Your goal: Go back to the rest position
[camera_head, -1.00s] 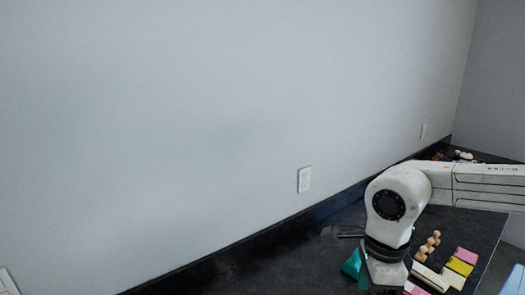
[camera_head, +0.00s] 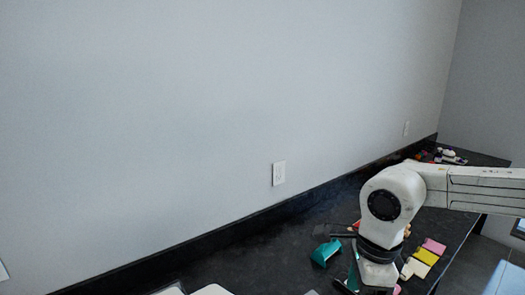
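My white arm comes in from the right edge, and its rounded wrist joint hangs over the dark counter (camera_head: 262,262). My gripper (camera_head: 376,279) is at the lower end of the wrist, near the bottom edge of the picture. Its fingers are not clearly visible, so I cannot tell whether it is open or holds anything. A teal object (camera_head: 325,252) lies on the counter just left of the wrist, apart from it. Another greenish, dark shape (camera_head: 351,277) shows right beside the gripper; I cannot tell what it is.
Pink (camera_head: 434,246), yellow (camera_head: 426,257) and cream (camera_head: 413,268) blocks lie right of the wrist. Small coloured items (camera_head: 447,156) sit at the counter's far end. A grey wall with an outlet (camera_head: 279,173) rises behind. The counter's left part is mostly bare.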

